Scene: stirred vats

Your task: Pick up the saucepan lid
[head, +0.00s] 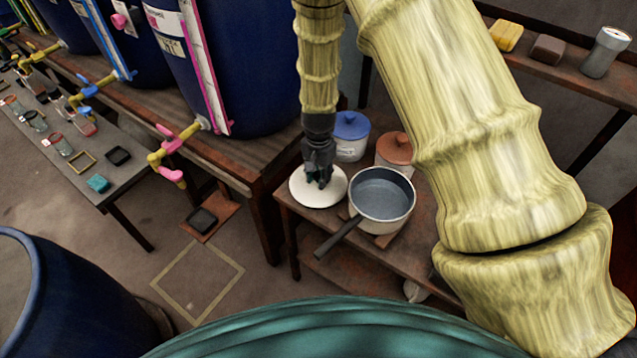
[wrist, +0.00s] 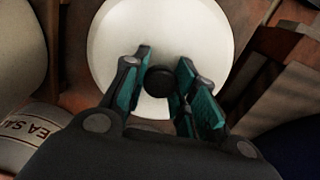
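The saucepan lid is a round cream-white disc (head: 304,196) on the low wooden table in the head view. In the wrist view the lid (wrist: 120,30) fills the upper middle, with its black knob (wrist: 160,79) near the centre. My gripper (head: 319,182) points down over the lid. In the wrist view the teal-padded fingers of my gripper (wrist: 163,85) are open, one on each side of the knob, with a gap visible at the left finger. Contact at the right finger is hard to tell. In the head view my gripper hides the knob.
The grey saucepan (head: 381,194) stands just right of the lid, its handle (head: 338,238) pointing front-left. Behind are a blue-lidded jar (head: 351,136) and a brown-lidded jar (head: 395,150). A large blue vat (head: 245,70) stands on a bench to the left.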

